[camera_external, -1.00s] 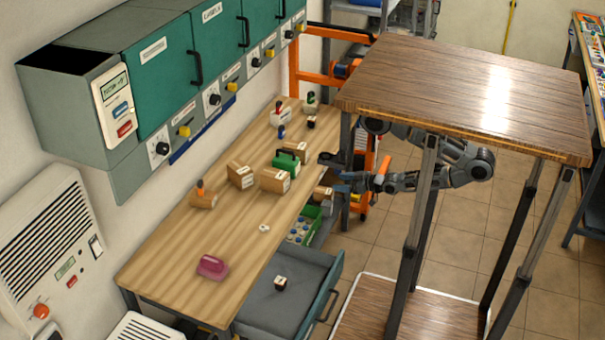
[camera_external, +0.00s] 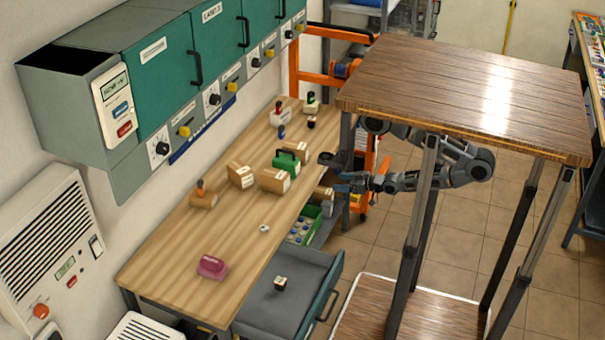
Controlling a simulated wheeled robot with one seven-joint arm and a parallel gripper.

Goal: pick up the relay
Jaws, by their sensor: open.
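No label readable here says which thing is the relay. A small cream-and-black block (camera_external: 280,284) lies in the open grey drawer and may be it. A similar small dark block (camera_external: 311,122) sits near the far end of the wooden workbench (camera_external: 185,260).
Several cardboard boxes (camera_external: 275,180), a green case (camera_external: 286,163) and a pink object (camera_external: 212,267) stand on the bench. A green bin (camera_external: 312,213) sits in another open drawer. A tall wood-topped table (camera_external: 460,90) overhangs my arm. The bench's near end is mostly clear.

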